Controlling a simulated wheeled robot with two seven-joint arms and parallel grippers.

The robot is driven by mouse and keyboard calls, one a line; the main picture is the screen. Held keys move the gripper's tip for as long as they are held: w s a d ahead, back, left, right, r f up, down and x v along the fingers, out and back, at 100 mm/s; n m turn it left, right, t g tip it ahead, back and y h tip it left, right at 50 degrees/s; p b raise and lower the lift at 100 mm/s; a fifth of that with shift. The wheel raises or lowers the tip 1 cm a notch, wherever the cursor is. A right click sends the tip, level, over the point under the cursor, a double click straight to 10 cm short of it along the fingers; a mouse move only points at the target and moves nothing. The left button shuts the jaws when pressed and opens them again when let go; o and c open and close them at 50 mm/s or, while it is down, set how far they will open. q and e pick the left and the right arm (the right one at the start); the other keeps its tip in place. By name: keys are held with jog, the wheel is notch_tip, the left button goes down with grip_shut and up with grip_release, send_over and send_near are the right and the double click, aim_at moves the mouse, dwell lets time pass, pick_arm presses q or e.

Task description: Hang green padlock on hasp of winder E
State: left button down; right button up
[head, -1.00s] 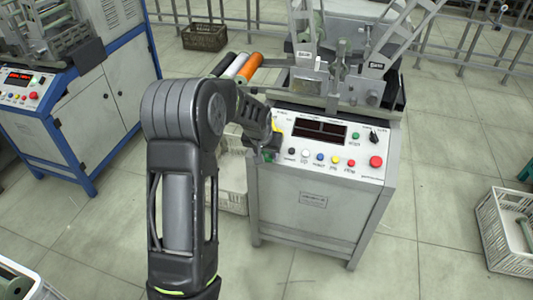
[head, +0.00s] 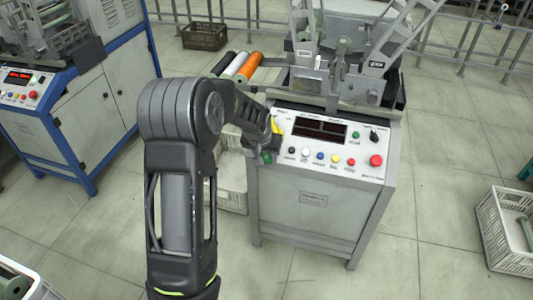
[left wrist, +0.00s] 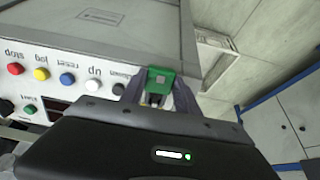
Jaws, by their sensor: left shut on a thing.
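My left gripper (head: 268,148) is at the left edge of the control panel on the middle winder (head: 310,195). It is shut on the green padlock (left wrist: 160,79), which sits between the two fingertips in the left wrist view. In the head view only a small part of the green padlock (head: 267,157) shows below the gripper. A yellow curved piece (head: 278,125) shows just above the gripper at the panel's left edge; I cannot tell whether it is the hasp. The padlock's shackle is mostly hidden. My right gripper is not in view.
A blue-framed winder (head: 85,95) stands at the left. A white crate (head: 508,240) stands at right on the floor.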

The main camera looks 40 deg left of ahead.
pick_arm(q)
jog(key=shift+s+f, duration=0.15)
jog(key=c, duration=0.8)
grip_release()
jog(key=shift+p+v, duration=0.55)
jog(key=shift+v, duration=3.45)
